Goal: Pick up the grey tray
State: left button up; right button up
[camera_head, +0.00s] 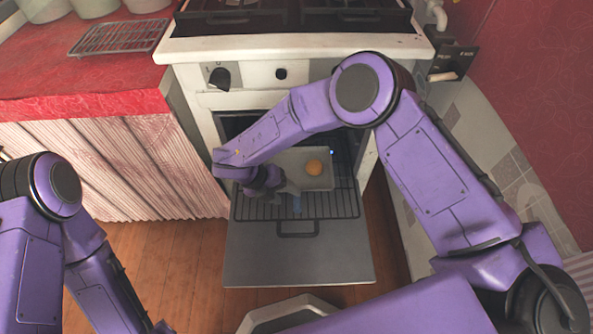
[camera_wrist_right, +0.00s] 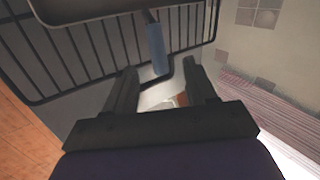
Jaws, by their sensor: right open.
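The grey tray (camera_head: 288,158) lies on the pulled-out oven rack, inside the open oven, with a round orange-brown item (camera_head: 314,167) on it. A blue handle-like piece (camera_head: 296,204) sticks out from its front side. In the right wrist view the tray's dark edge (camera_wrist_right: 95,8) is at the top, and the blue piece (camera_wrist_right: 158,48) points toward my gripper. My right gripper (camera_head: 288,190) is at the tray's front left. Its open fingers (camera_wrist_right: 160,68) stand on either side of the blue piece's near end, with gaps showing. My left gripper is out of view.
The wire rack (camera_head: 335,205) extends over the lowered oven door (camera_head: 300,262), which has a dark handle (camera_head: 297,234). A red-covered counter (camera_head: 80,85) with a wire cooling rack (camera_head: 120,37) is at left. Wooden floor (camera_head: 165,262) lies below; a tiled wall (camera_head: 505,170) stands at right.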

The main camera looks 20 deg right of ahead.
aim_at(294, 197)
jog(key=shift+d+f, duration=0.1)
jog(key=shift+f, duration=0.4)
jog(key=x, duration=0.2)
jog(key=w+x, duration=0.1)
jog(key=x, duration=0.2)
jog(key=shift+w+d+b, duration=0.1)
jog(key=shift+d+b, duration=0.05)
jog(key=shift+b, duration=0.25)
jog(key=shift+c, duration=0.3)
grip_shut()
